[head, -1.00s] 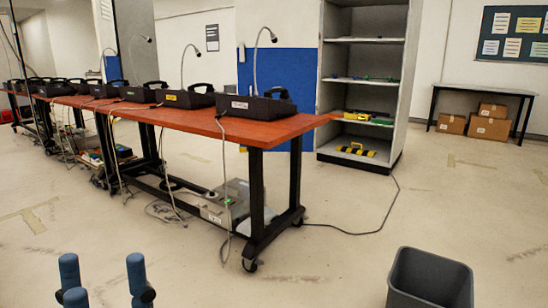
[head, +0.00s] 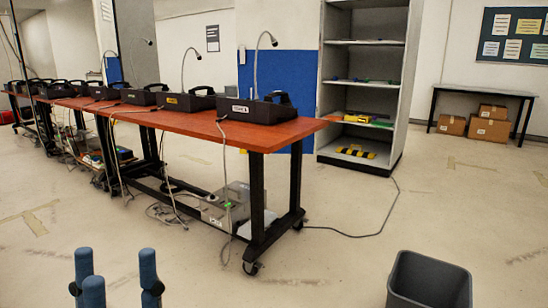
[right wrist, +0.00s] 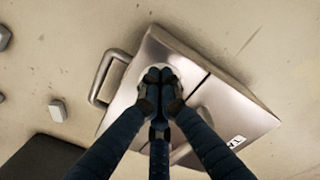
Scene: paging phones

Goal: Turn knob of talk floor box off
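A silvery metal box (right wrist: 215,95) with a bar handle (right wrist: 101,82) and a small white label lies on the pale floor in the right wrist view. My right gripper (right wrist: 160,77) is over the box, its dark fingertips drawn together. A pale round part, perhaps the knob (right wrist: 176,67), peeks out behind the tips; most of it is hidden, so contact and setting cannot be told. In the head view a grey box (head: 240,196) lies under the table; I cannot tell if it is the same one. My left gripper (head: 115,270) is open and empty at bottom left.
A long red-brown table (head: 260,133) on wheels bears several black paging phones. A grey bin (head: 430,282) stands at front right. Cables lie on the floor below the table. Shelves (head: 365,90) stand behind. The open floor at right is mostly clear.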

